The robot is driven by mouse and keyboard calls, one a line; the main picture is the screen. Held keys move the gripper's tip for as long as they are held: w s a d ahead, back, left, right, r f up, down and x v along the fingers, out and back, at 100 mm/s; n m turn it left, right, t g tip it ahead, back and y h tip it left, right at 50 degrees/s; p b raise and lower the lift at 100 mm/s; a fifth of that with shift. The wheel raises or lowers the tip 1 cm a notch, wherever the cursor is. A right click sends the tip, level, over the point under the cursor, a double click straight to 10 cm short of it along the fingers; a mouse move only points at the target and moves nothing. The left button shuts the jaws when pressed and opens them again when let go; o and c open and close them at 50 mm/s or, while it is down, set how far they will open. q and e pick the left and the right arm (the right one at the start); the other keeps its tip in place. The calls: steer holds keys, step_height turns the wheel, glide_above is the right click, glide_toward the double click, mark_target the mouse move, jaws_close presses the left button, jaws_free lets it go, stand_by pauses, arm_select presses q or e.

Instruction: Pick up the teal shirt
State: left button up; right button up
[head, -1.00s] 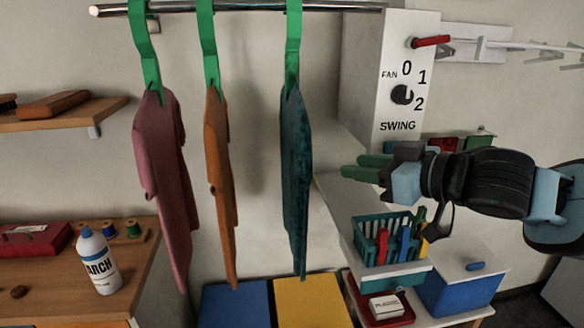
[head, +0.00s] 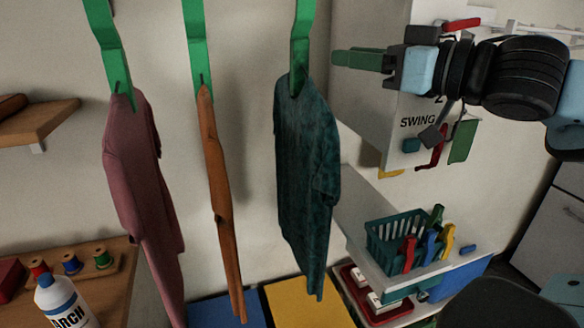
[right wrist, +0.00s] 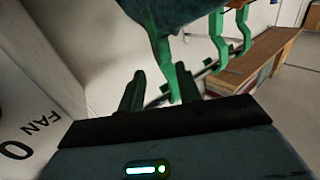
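The teal shirt (head: 308,165) hangs from a green hanger (head: 303,30) in the head view, right of the other garments. Part of it shows at the top of the right wrist view (right wrist: 175,8). My right gripper (head: 336,58) is level with the lower hanger, just right of it, its fingers pointing left. In the right wrist view its two green fingers (right wrist: 168,85) stand apart. A green hanger strap (right wrist: 160,45) shows between them, seemingly past the tips. The gripper holds nothing. My left gripper is not in view.
An orange shirt (head: 215,190) and a pink shirt (head: 140,180) hang to the left. A white fan-control box (head: 375,120) stands close behind my right arm. A teal basket of clothespins (head: 385,245) sits on a shelf below. A spray bottle (head: 65,300) stands at lower left.

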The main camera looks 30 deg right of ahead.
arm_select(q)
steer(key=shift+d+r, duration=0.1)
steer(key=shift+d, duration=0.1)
arm_select(e)
steer(key=shift+x, duration=1.05)
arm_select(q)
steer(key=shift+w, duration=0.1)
arm_select(e)
steer(key=shift+a+f, duration=0.1)
steer(key=shift+a, duration=0.1)
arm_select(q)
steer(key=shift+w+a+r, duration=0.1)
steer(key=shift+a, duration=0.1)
arm_select(e)
steer(key=shift+w+d, duration=0.1)
steer(key=shift+w, duration=0.1)
